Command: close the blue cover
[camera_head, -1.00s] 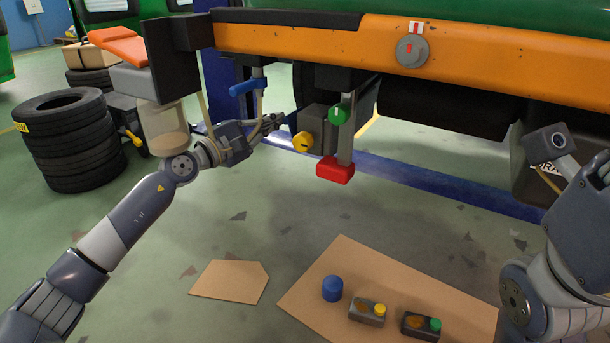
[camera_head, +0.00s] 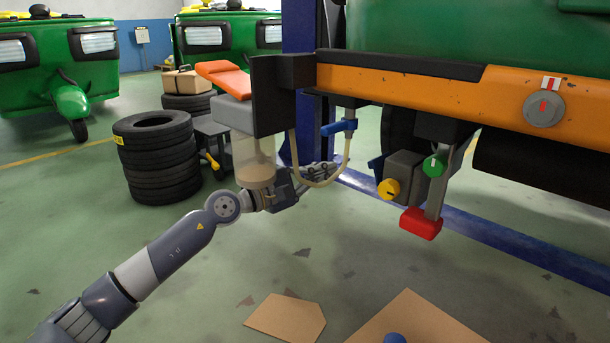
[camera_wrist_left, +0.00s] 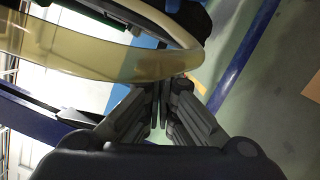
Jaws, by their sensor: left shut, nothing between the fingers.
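A blue handle-like part (camera_head: 338,127) sits on a short vertical pipe below the orange beam. A blue round piece (camera_head: 394,338) is cut off at the bottom edge, on the cardboard. I cannot tell which of these is the blue cover. My left gripper (camera_head: 324,172) is shut and empty, below the blue handle and beside the lower loop of a pale hose (camera_head: 346,160). In the left wrist view its fingers (camera_wrist_left: 160,90) are together, close to a translucent yellowish band (camera_wrist_left: 90,52). Blue patches show behind them. My right gripper is out of view.
A green knob (camera_head: 435,165), a yellow knob (camera_head: 388,189) and a red block (camera_head: 421,224) hang under the orange beam (camera_head: 440,97). Stacked tires (camera_head: 158,160) stand at left. Cardboard sheets (camera_head: 285,318) lie on the floor. Open floor lies below the left gripper.

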